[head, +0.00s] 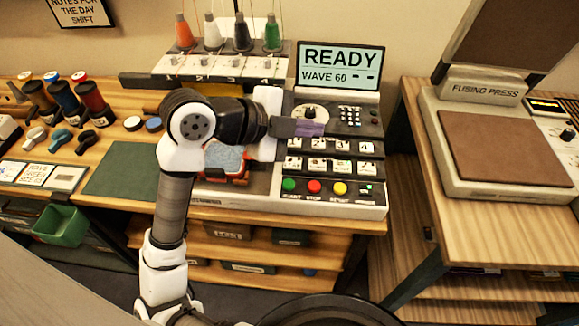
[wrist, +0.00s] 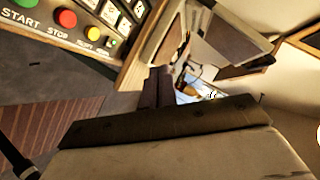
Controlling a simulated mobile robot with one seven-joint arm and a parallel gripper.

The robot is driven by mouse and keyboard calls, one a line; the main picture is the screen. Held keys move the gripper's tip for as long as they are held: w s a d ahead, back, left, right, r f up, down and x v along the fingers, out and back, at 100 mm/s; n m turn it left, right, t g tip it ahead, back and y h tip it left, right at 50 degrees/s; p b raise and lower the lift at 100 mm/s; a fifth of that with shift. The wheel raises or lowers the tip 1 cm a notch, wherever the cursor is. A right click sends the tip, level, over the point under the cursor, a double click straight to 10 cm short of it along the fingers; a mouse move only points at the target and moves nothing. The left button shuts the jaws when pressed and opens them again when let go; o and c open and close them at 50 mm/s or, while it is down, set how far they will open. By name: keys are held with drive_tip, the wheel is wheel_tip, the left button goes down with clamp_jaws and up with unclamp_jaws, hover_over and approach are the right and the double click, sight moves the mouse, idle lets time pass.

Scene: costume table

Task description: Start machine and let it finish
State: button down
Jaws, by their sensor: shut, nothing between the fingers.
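The embroidery machine has a screen (head: 340,67) that reads "READY" and "WAVE 60" with two dashes. Its front panel carries a green START button (head: 289,185), a red STOP button (head: 314,186) and a yellow button (head: 339,188) in a row. In the wrist view the green button (wrist: 26,3) is cut by the top edge, with the red button (wrist: 66,18) beside it. My gripper (head: 318,129) is shut and empty, over the panel near the dial (head: 311,112), above and behind the button row. Its dark fingers also show in the wrist view (wrist: 157,82).
Thread cones (head: 240,33) stand on the machine's top. An orange-framed hoop (head: 226,161) is partly hidden behind my arm. A fusing press (head: 500,150) stands on the right table, across a gap. A green mat (head: 120,170), thread spools (head: 62,96) and clips lie on the left.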

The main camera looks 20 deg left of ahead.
drive_tip(key=a+f+n+g+y, duration=0.2)
drive_tip(key=a+f+n+y, duration=0.1)
drive_tip(key=a+f+n, duration=0.1)
drive_tip(key=shift+s+a+f+p, duration=0.2)
drive_tip(key=shift+a+f+p, duration=0.25)
drive_tip(key=shift+f, duration=0.45)
drive_tip(key=b, duration=0.6)
hover_over(284, 185)
wheel_tip(284, 185, down, 8)
drive_tip(key=shift+r, duration=0.15)
drive_tip(key=shift+f+b, duration=0.5)
drive_tip(key=shift+f, duration=0.05)
drive_tip(key=shift+f, duration=0.15)
idle(0.6)
drive_tip(key=shift+f+b, duration=0.3)
drive_tip(key=shift+b, duration=0.4)
